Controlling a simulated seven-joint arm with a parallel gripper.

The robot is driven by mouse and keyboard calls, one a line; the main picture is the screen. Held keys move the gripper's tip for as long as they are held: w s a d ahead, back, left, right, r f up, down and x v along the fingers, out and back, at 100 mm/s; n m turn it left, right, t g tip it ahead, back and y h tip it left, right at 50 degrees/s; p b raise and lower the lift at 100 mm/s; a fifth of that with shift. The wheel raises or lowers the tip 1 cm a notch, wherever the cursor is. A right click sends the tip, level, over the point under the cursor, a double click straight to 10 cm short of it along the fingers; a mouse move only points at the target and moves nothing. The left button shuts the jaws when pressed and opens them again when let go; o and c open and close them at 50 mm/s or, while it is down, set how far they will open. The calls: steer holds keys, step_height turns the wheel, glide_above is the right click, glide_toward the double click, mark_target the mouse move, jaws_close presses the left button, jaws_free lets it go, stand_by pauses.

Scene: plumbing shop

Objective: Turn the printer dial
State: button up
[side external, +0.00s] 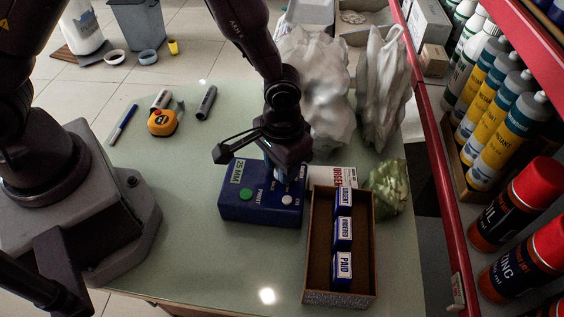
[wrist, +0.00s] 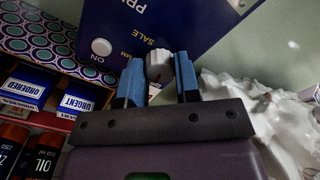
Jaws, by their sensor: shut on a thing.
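The printer (side external: 252,208) is a dark blue box with a green button and a white button, standing on the green table. It also shows in the wrist view (wrist: 205,22), where its white ON button (wrist: 101,47) is visible. The dial (wrist: 158,64) is a small light grey knob on the printer's face. My gripper (wrist: 160,88) points down at the printer, its two blue fingertips on either side of the dial and shut on it. In the side view my gripper (side external: 281,178) is over the printer's right part and hides the dial.
A brown box (side external: 311,245) with stamps labelled URGENT, ORDERED and PAID stands right of the printer. White crumpled bags (side external: 318,95) stand behind. A yellow tape measure (side external: 163,122) and markers lie at the back left. A red shelf (side external: 440,170) with bottles borders the right.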

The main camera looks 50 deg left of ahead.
steer(key=m, duration=1.1)
steer(key=shift+m, duration=1.8)
steer(key=o, duration=0.9)
steer(key=shift+r, duration=0.1)
step_height(320, 180, up, 13)
steer(key=shift+f, duration=0.1)
